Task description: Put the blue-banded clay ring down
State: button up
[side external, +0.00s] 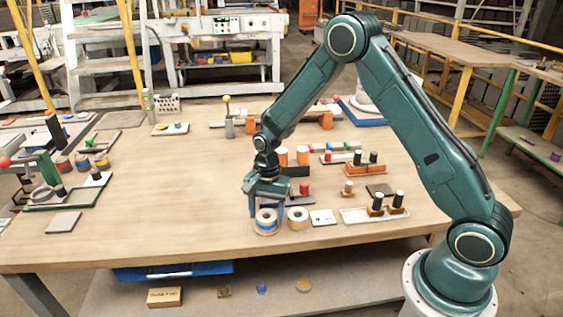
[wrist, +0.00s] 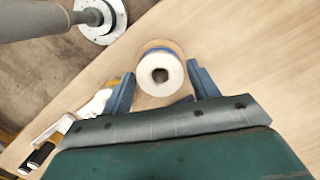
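The blue-banded clay ring (side external: 266,222) stands upright on the wooden table (side external: 160,215) near its front edge, with a pale top, a blue band and a tan lower part. In the wrist view the ring (wrist: 160,72) shows from above with a dark central hole. My gripper (side external: 266,208) is just above and behind it. In the wrist view my gripper's two blue fingers (wrist: 162,88) are spread on either side of the ring, with a visible gap at each side. Whether the fingertips reach down beside the band is hard to tell.
A similar ring with a yellowish band (side external: 298,219) stands close at the right. Beyond it are a white tile (side external: 322,217) and a pale tray (side external: 352,216) with dark-topped pegs. Several blocks and cylinders stand behind my gripper.

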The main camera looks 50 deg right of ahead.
aim_at(269, 212)
jog(key=shift+o, duration=0.7)
jog(key=shift+r, duration=0.1)
notch_tip(269, 212, up, 12)
jog(key=d, duration=0.1)
jog(key=shift+w+d, duration=0.2)
jog(key=shift+w, duration=0.1)
jog(key=shift+r, duration=0.15)
jog(key=s+a+r+n+t, duration=0.25)
jog(key=s+r+n, duration=0.45)
jog(key=s+r, duration=0.65)
jog(key=s+d+r+n+t+h, duration=0.1)
jog(key=s+n, duration=0.5)
jog(key=s, duration=0.8)
jog(key=r+t, duration=0.1)
jog(key=t, duration=0.1)
jog(key=shift+r+t, duration=0.2)
jog(key=shift+t, duration=0.15)
